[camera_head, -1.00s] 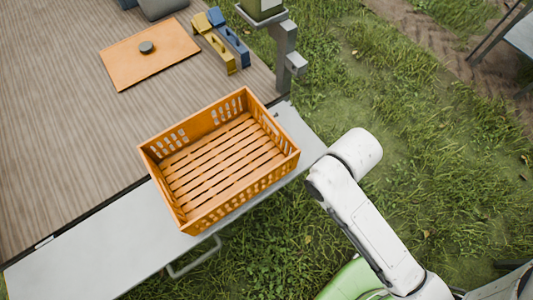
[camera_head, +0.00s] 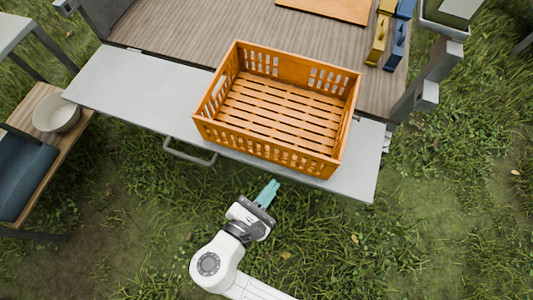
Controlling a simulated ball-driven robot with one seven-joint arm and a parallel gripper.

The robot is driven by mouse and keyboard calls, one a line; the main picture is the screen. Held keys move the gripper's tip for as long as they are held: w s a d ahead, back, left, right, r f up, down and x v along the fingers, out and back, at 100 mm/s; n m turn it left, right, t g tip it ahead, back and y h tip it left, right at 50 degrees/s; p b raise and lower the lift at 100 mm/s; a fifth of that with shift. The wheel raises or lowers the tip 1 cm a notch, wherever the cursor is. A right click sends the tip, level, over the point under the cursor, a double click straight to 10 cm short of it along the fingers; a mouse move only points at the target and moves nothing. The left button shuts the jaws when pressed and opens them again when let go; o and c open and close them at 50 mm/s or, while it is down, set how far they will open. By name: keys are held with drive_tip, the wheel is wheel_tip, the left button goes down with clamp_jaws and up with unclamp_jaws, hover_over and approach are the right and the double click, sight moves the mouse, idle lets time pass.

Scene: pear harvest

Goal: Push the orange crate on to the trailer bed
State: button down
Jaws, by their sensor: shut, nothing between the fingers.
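The orange crate (camera_head: 265,145) is upright, slatted and empty. It sits mostly on the grey tailgate (camera_head: 130,95), and its far part reaches over the edge of the wooden trailer bed (camera_head: 185,27). My gripper (camera_head: 270,189), with teal fingers, is shut and empty. It is over the grass just in front of the tailgate's near edge, below the crate's near wall in the picture, and looks apart from the crate.
Yellow (camera_head: 377,42) and blue (camera_head: 397,45) objects stand on the bed at the right, by a grey post (camera_head: 425,85). An orange board (camera_head: 335,7) lies farther back. A metal handle (camera_head: 190,152) juts from the tailgate. A bench with a bowl (camera_head: 56,113) stands left.

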sight(294, 58)
drive_tip(key=s+a+n+t+y, duration=0.3)
drive_tip(key=a+n+t, duration=0.15)
drive_tip(key=a, duration=0.35)
drive_tip(key=shift+n+g, duration=0.25)
drive_tip(key=shift+n, duration=0.1)
drive_tip(key=x, duration=1.3)
drive_tip(key=shift+w+d+r, duration=0.25)
drive_tip(key=shift+w+r, duration=0.05)
drive_tip(key=shift+r, duration=0.05)
drive_tip(key=shift+w+d, duration=0.1)
drive_tip(key=b+x, duration=0.4)
drive_tip(key=x, duration=0.6)
drive_tip(key=b+x, duration=0.4)
drive_tip(key=x, duration=0.7)
drive_tip(key=b+x, duration=0.4)
drive_tip(key=x, duration=0.6)
drive_tip(key=shift+w+d+b, duration=0.25)
drive_tip(key=shift+d+b, duration=0.1)
drive_tip(key=shift+d, duration=0.05)
drive_tip(key=shift+w+d, duration=0.15)
drive_tip(key=shift+w, duration=0.1)
